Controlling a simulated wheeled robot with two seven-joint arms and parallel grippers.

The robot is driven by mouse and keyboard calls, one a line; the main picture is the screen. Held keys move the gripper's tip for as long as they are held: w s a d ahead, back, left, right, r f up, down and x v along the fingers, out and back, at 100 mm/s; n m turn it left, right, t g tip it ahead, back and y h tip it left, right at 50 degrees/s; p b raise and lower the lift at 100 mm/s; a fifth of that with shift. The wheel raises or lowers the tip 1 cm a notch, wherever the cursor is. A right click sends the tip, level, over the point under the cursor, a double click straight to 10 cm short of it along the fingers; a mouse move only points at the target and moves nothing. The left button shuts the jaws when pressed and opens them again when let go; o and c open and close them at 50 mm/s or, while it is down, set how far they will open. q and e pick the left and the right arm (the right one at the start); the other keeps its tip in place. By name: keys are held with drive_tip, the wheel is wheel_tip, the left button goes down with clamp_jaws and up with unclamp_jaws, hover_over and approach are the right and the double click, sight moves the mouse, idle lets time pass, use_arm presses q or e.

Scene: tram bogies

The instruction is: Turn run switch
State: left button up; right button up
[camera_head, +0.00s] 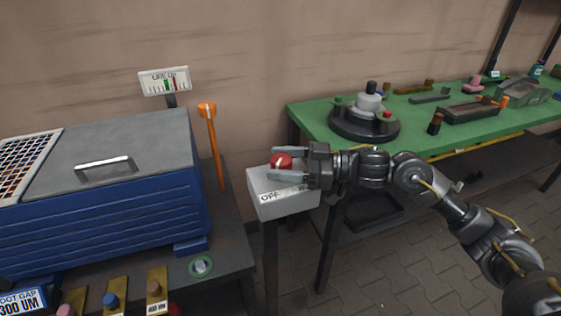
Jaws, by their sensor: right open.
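The run switch is a red knob (281,161) with a white mark on top. It stands on a grey box (284,205) on a post, with a partly hidden label on the box's front. My right gripper (276,170) reaches in from the right, with its fingers pointing left. The fingers are open, one on the far side and one on the near side of the knob. I cannot tell whether either finger touches it. My left gripper is not in view.
A blue machine (95,225) with a grey lid and an orange lever (213,145) stands left of the switch box. A green workbench (450,136) holding a round dark fixture (364,122) and several parts stands behind my right arm. A gauge (165,81) rises behind the machine.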

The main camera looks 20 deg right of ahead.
drive_tip(key=shift+w+a, duration=0.1)
drive_tip(key=shift+a, duration=0.15)
drive_tip(key=c, duration=1)
